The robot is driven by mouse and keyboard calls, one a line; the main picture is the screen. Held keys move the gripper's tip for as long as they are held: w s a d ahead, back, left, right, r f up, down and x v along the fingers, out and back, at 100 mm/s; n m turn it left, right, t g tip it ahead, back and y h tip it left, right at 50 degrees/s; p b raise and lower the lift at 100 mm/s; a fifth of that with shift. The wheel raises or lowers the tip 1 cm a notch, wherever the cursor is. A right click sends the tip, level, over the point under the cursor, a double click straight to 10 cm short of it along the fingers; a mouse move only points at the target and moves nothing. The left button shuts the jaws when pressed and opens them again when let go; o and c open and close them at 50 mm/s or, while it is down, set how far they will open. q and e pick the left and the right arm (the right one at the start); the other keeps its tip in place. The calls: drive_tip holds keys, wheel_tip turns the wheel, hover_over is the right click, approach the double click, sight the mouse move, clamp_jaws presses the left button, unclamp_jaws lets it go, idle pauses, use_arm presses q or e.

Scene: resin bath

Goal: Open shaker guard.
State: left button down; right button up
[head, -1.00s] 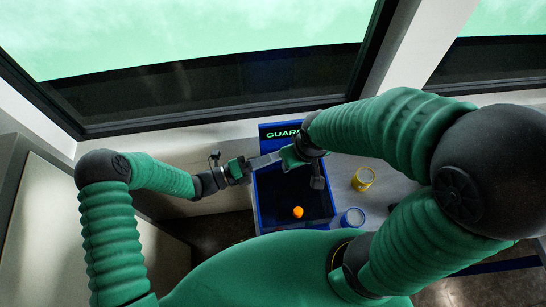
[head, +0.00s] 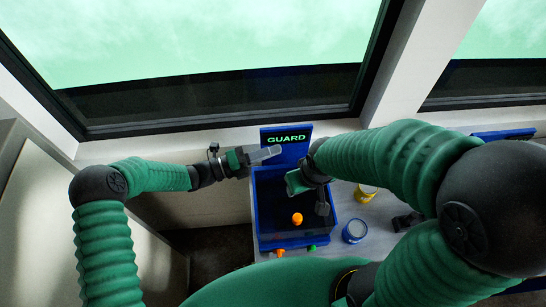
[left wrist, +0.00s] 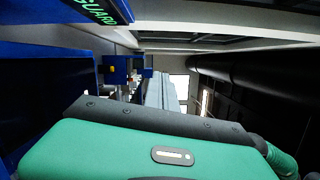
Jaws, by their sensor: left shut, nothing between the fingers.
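The blue shaker bath (head: 257,222) stands in the middle of the head view, an open-topped box with a dark inside. A blue panel lettered GUARD (head: 287,132) rises at its back edge, and the lettering also shows in the left wrist view (left wrist: 96,11). My left gripper (head: 273,152) is shut and empty, its tip just in front of the panel's lower left part. I cannot tell whether it touches the panel. My right gripper (head: 296,184) is over the bath's right back part; its fingers are too unclear to read. My right arm hides some of the bath's right side.
An orange knob-like piece (head: 297,218) shows within the bath's outline. A yellow container (head: 364,194) and a blue-rimmed round container (head: 354,231) stand to the right on the grey bench. A dark object (head: 407,221) lies farther right. The window wall is close behind.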

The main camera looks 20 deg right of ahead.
use_arm(q)
drive_tip(key=shift+w+d+r+b, duration=0.1)
drive_tip(key=shift+w+b, duration=0.65)
drive_tip(key=shift+w, duration=0.05)
use_arm(e)
drive_tip(key=shift+s+f, duration=0.3)
drive_tip(key=shift+f, duration=0.55)
use_arm(q)
drive_tip(key=shift+w+d, duration=0.1)
drive_tip(key=shift+d, duration=0.1)
use_arm(e)
drive_tip(key=shift+d, duration=0.3)
use_arm(q)
drive_tip(key=shift+a+r, duration=0.1)
drive_tip(key=shift+a, duration=0.05)
use_arm(e)
drive_tip(key=shift+a, duration=0.15)
